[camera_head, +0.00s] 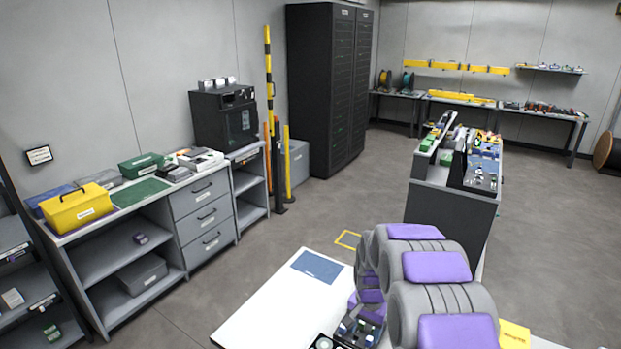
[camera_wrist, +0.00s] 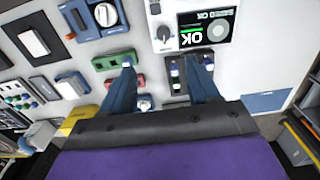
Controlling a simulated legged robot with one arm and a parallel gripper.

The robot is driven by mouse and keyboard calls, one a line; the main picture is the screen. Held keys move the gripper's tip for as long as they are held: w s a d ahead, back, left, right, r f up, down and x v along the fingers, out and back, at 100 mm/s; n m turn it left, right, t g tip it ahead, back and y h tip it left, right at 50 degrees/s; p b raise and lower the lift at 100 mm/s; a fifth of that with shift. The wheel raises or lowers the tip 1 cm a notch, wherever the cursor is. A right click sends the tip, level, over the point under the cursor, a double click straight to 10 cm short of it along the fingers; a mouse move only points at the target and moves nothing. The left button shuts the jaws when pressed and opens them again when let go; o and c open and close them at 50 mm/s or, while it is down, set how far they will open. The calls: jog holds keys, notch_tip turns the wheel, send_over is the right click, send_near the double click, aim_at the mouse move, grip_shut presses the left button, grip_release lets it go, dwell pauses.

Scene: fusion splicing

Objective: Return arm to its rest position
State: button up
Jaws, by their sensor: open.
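My gripper (camera_wrist: 160,76) shows in the wrist view with its two blue fingers spread apart. No object is visibly held between them. The fingers point toward a white worktop (camera_wrist: 268,75) with devices on it. A green device (camera_wrist: 113,60) appears by the left fingertip, and a dark device with small blue and white parts shows by the right fingertip. I cannot tell the distance to them. In the head view my grey and purple arm is folded at the lower right, over the white table (camera_head: 270,305). It hides part of the tabletop, and the gripper is not clear there.
A screen reading OK (camera_wrist: 206,28) lies beyond the fingers. A blue mat (camera_head: 317,266) lies on the white table. At left stands a grey bench with a yellow box (camera_head: 76,207). A dark workstation (camera_head: 448,210) stands behind my arm. The floor (camera_head: 290,225) between is mostly clear.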

jog(key=s+a+r+n+b, duration=0.1)
jog(key=s+r+n, duration=0.1)
jog(key=s+r, duration=0.6)
jog(key=s+a+r+n+b, duration=0.15)
jog(key=s+r, duration=0.25)
jog(key=s, duration=0.7)
jog(key=s+n+g+b, duration=0.1)
jog(key=s+n+b, duration=0.1)
jog(key=s, duration=1.8)
jog(key=shift+s+r+n+g+b, duration=0.2)
jog(key=shift+s+n+g+b, duration=0.15)
jog(key=shift+n, duration=0.4)
